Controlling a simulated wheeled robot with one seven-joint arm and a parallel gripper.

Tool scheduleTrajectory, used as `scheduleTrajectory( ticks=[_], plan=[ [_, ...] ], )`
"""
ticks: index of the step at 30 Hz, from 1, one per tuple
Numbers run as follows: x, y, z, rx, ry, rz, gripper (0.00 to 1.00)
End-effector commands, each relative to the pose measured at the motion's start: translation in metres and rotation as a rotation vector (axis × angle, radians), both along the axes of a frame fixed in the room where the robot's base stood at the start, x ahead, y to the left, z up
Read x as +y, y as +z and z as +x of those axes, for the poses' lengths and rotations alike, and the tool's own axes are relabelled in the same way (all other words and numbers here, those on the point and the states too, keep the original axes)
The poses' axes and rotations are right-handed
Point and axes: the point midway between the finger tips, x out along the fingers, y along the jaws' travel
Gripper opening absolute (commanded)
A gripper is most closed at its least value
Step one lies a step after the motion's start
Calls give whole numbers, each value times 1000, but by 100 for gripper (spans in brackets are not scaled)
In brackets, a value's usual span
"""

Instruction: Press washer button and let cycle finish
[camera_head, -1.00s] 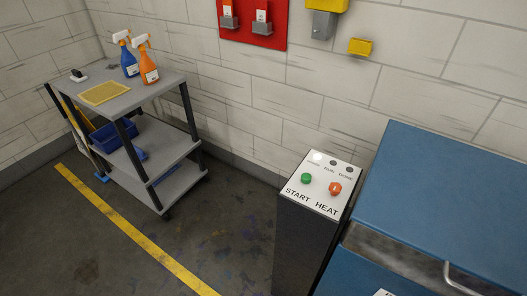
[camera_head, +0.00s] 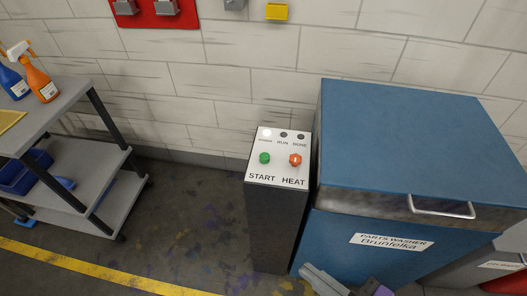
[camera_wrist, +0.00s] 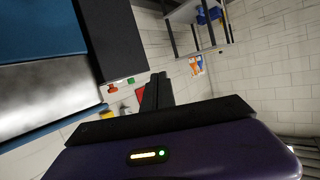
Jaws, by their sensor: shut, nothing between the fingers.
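The parts washer (camera_head: 410,140) is a blue box with a closed lid and a metal handle. Left of it stands a dark control post (camera_head: 272,225) with a white sloped panel. The panel has a green START button (camera_head: 264,158) and an orange-red HEAT knob (camera_head: 295,160). Above them the left lamp is lit white; the RUN and DONE lamps are dark. My gripper (camera_wrist: 158,88) is shut and empty, apart from the post. In the wrist view the green button (camera_wrist: 131,80) and red knob (camera_wrist: 113,89) show beyond it, near its fingertips in the picture.
A grey shelf cart (camera_head: 75,170) with spray bottles (camera_head: 40,82) stands at the left. A yellow line (camera_head: 90,270) runs along the floor. A grey bin (camera_head: 490,265) is at lower right. Floor between cart and post is clear.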

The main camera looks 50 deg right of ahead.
Motion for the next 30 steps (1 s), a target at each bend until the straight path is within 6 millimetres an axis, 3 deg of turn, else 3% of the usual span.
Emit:
scheduleTrajectory(
  ticks=[10, 14, 19, 24, 30],
  plan=[
    [-5, 2, 118, 135, -225, 347, 0],
    [-17, 18, 168, 178, -242, 455, 0],
    [-48, 53, 224, 239, -226, 551, 0],
    [-94, 93, 257, 321, -195, 588, 0],
    [-139, 124, 263, 418, -172, 591, 0]
  ],
)
